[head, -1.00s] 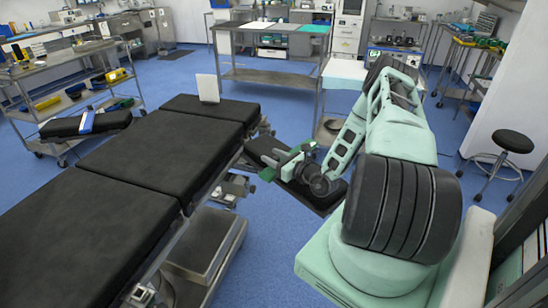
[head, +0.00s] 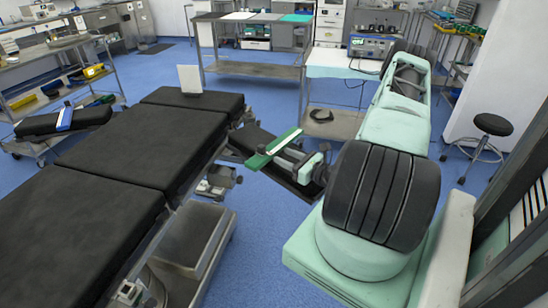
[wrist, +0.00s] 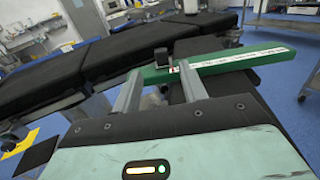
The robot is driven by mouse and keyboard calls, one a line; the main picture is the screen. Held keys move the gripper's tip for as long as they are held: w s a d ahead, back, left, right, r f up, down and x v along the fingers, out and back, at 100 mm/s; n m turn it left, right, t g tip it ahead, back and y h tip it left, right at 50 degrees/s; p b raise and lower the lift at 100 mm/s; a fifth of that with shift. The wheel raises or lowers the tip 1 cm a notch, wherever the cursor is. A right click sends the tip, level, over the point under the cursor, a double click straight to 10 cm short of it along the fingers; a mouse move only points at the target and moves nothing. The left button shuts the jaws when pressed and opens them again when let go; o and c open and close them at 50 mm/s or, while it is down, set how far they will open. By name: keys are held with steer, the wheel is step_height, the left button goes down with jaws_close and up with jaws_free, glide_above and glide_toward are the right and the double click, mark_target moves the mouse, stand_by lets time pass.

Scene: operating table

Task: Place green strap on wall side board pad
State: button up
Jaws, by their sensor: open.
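The green strap (head: 271,149), with a white printed band, lies across the dark wall side board pad (head: 256,137) in the head view. In the wrist view the strap (wrist: 235,61) runs from left to right past my fingertips, over the pad (wrist: 238,105). Whether it rests flat on the pad or sits a little above it, I cannot tell. My gripper (wrist: 158,75) is open, its two fingers apart and close to the strap's left part. In the head view my gripper (head: 284,152) is beside the strap, over the pad.
The black operating table (head: 125,135) stands to the left of the pad. A far board pad with a blue and white strap (head: 65,117) is at the left. A steel trolley (head: 255,70) and a stool (head: 493,125) stand behind and right. Blue floor is open between.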

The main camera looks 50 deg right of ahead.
steer(key=shift+s, duration=0.25)
steer(key=w+a+r+n+g+y, duration=0.2)
steer(key=w+a+r+n+y, duration=0.15)
steer(key=a+y, duration=0.2)
steer(key=w+a+r+n+g+y, duration=0.1)
steer(key=w+a+r+n+y, duration=0.1)
steer(key=a+r+n+y, duration=0.4)
steer(key=s+a+r+n+g+y, duration=0.1)
steer(key=a+r+n+g+y, duration=0.1)
steer(key=a+n+g, duration=0.55)
steer(key=s+a+r+n+g+y, duration=0.1)
steer(key=a+r+n+g+y, duration=0.2)
steer(key=a, duration=0.8)
steer(key=s+a+r+n+g+h, duration=0.2)
steer(key=s+a+n+h, duration=0.5)
steer(key=n, duration=0.4)
steer(key=s+a+r+n+g+h, duration=0.2)
steer(key=s+a+r+n+h, duration=0.2)
steer(key=s+a+n+h, duration=0.4)
steer(key=shift+s+n+h, duration=0.45)
steer(key=shift+s+n, duration=0.95)
steer(key=shift+n, duration=0.9)
steer(key=shift+g, duration=0.25)
